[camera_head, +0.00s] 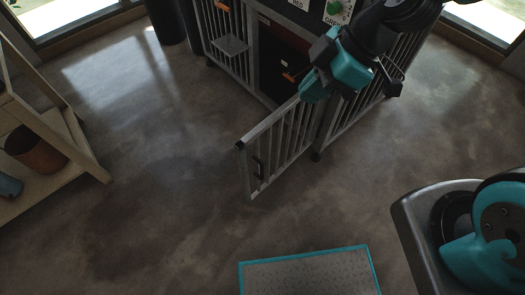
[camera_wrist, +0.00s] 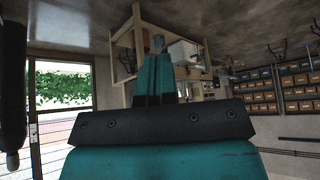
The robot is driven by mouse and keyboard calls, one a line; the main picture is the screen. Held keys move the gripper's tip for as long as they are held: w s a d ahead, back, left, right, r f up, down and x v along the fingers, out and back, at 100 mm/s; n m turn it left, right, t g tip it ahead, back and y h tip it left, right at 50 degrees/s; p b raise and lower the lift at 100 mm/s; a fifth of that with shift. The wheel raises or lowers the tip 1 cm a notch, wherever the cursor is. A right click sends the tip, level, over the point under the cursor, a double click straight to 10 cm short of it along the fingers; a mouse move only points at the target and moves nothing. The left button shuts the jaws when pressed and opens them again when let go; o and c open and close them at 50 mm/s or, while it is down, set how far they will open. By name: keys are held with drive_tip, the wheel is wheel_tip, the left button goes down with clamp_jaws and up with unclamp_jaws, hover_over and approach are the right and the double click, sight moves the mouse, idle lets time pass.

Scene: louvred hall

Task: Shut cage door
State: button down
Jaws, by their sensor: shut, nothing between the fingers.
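The cage (camera_head: 238,60) is a grey barred box at the top middle of the head view. Its barred door (camera_head: 283,142) stands wide open, swung out toward me, with a dark handle (camera_head: 258,168) near its free edge. The dark opening of the cage shows behind the door. My gripper (camera_head: 306,92) is shut and empty, above the door's top rail near the cage opening; I cannot tell whether it touches the rail. In the wrist view my gripper (camera_wrist: 157,45) shows with its fingers together, and neither cage nor door is visible there.
A wooden shelf (camera_head: 60,130) with a brown pot (camera_head: 36,147) stands at the left. A teal-edged metal plate (camera_head: 310,275) lies on the floor at the bottom. The floor left of the door is clear. A rack of drawers (camera_wrist: 283,88) shows in the wrist view.

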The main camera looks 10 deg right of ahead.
drive_tip(key=w+d+f+n+t+b, duration=0.1)
drive_tip(key=w+f+n+b, duration=0.2)
drive_tip(key=f, duration=0.7)
drive_tip(key=w+f+n+b, duration=0.1)
drive_tip(key=f+n+b, duration=0.3)
drive_tip(key=f, duration=0.6)
approach(254, 147)
drive_tip(key=s+f, duration=0.3)
drive_tip(key=f, duration=0.2)
drive_tip(key=shift+y, duration=0.4)
drive_tip(key=shift+w+a+r, duration=0.1)
drive_tip(key=shift+w+a, duration=1.25)
drive_tip(key=shift+w, duration=0.3)
